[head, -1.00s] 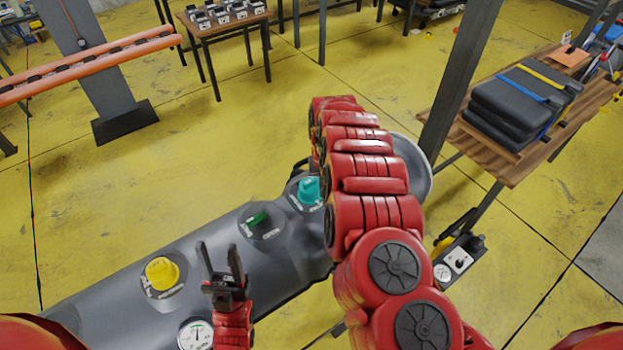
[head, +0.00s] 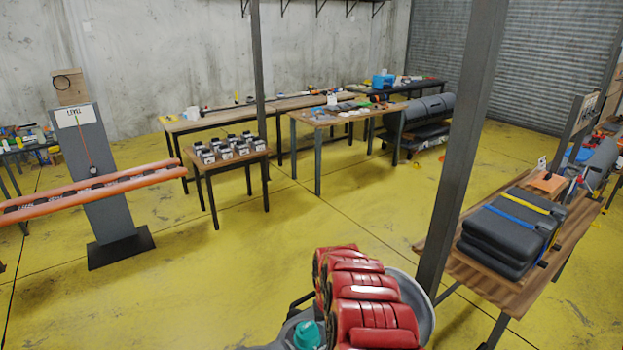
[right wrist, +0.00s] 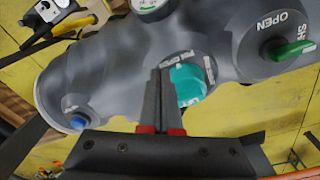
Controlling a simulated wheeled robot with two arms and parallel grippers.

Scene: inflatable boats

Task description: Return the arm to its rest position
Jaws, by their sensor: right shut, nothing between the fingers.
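My right arm (head: 365,300), red and segmented, rises at the bottom middle of the head view over the end of a grey inflatable tube (head: 415,300). Its gripper is hidden there. In the right wrist view my right gripper (right wrist: 161,75) is shut and empty. Its dark fingers overlap the left side of a teal knob (right wrist: 190,85) on the grey tube (right wrist: 110,65); I cannot tell whether they touch it. The teal knob also shows at the bottom of the head view (head: 307,335). A green lever (right wrist: 292,50) marked OPEN sits to the right. My left gripper is out of view.
A grey post (head: 462,150) stands right of my arm. Beyond it a wooden table (head: 475,275) holds dark folded pads (head: 505,240). Orange tubes (head: 95,190) cross a grey stand (head: 95,170) at left. Yellow floor (head: 250,270) is open between.

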